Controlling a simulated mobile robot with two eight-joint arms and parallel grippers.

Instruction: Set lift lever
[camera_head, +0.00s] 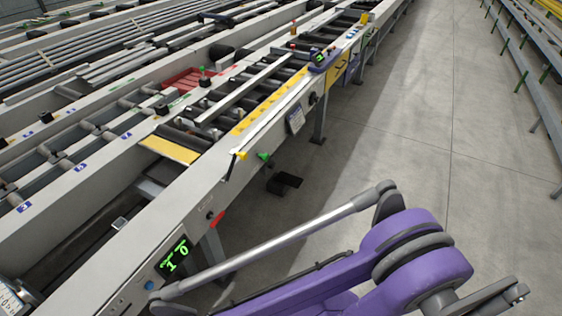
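A thin dark lever with a yellow knob (240,155) stands tilted at the side of the runout table (137,232), with its lower end to the left of the knob. A small red handle (217,218) with a dark knob beside it sits lower on the same side panel. I cannot read a label that tells which one is the lift lever. A purple arm of mine with a grey rod fills the lower right, apart from the yellow-knobbed lever in the picture. Neither gripper can be made out.
A black display with green digits (174,259) is on the near side panel. A green knob (263,155) and a grey box (296,120) are farther along. A dark pedal-like piece (284,183) is below the table. Grey floor (400,140) is open to the right, up to long rails.

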